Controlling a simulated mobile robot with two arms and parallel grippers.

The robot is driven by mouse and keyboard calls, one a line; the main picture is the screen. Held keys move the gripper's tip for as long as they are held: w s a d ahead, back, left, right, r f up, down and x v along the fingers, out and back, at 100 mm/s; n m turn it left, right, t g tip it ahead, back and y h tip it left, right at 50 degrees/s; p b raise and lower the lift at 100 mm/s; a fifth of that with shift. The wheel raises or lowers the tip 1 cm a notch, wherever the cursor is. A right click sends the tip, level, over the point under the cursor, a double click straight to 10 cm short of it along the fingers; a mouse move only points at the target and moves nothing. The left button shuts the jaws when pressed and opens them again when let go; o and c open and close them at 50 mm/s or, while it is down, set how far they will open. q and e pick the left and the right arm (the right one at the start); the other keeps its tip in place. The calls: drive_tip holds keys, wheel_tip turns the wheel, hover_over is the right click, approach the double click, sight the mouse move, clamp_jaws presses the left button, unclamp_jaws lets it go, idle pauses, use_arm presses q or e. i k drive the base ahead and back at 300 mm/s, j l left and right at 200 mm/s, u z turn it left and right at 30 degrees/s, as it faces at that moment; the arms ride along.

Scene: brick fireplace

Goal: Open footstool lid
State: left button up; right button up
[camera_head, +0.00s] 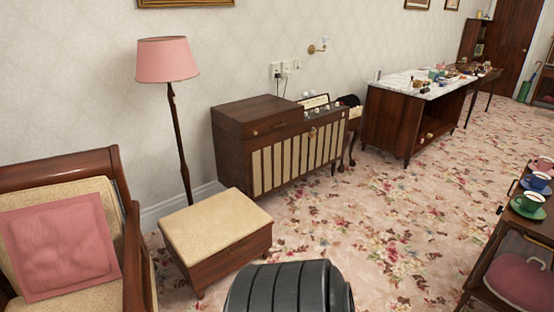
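The footstool (228,262) stands on the carpet left of the middle, against the wall side. It has a dark wooden body and a cream padded lid (215,221). The lid lies flat and appears shut on the body. Its long front side faces toward the lower right. Neither of my grippers is in view. A black ribbed part of my own body shows at the bottom edge, in front of the footstool and apart from it.
An armchair (130,255) with a pink cushion (65,245) stands close at the left. A pink-shaded floor lamp (167,60) and a wooden radio cabinet (270,150) stand behind the footstool. A cup-bearing table (520,225) is at right. Flowered carpet (390,225) between is clear.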

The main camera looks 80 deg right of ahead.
sight(199, 233)
drive_tip(key=z, duration=2.2)
drive_tip(key=i+l+u, duration=0.15)
drive_tip(key=u, duration=0.2)
drive_tip(key=i+l+u, duration=0.15)
drive_tip(key=u, duration=0.15)
drive_tip(key=i+l+u, duration=0.1)
drive_tip(key=l+u, duration=0.25)
drive_tip(key=j, duration=0.1)
